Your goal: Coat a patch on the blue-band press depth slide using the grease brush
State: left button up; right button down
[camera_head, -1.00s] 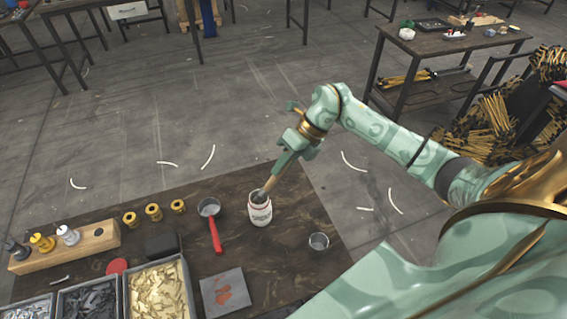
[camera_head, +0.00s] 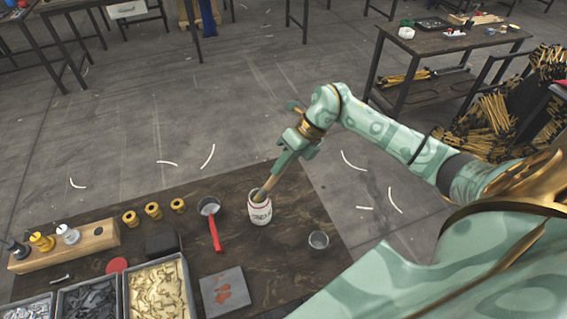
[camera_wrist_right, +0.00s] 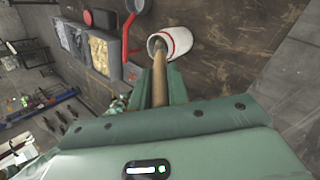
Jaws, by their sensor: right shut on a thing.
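The grease brush (camera_head: 272,181) has a wooden handle and stands tilted with its lower end inside a white labelled jar (camera_head: 259,213), so its bristles are hidden. My right gripper (camera_head: 284,163) is shut on the brush handle above the jar. In the right wrist view the handle (camera_wrist_right: 160,80) runs from between the fingers into the mouth of the jar (camera_wrist_right: 178,40), which has a red ring. My left gripper is not in view. I cannot make out a blue-band press or its depth slide in these views.
A small pan with a red handle (camera_head: 215,233) lies left of the jar. A metal cup (camera_head: 318,240) stands to its right. A grey plate with a reddish patch (camera_head: 222,290), brass spools (camera_head: 153,211) and a wooden block with pegs (camera_head: 90,243) share the dark table.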

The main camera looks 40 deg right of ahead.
jog(key=shift+r+p, duration=2.65)
jog(key=shift+r, duration=0.9)
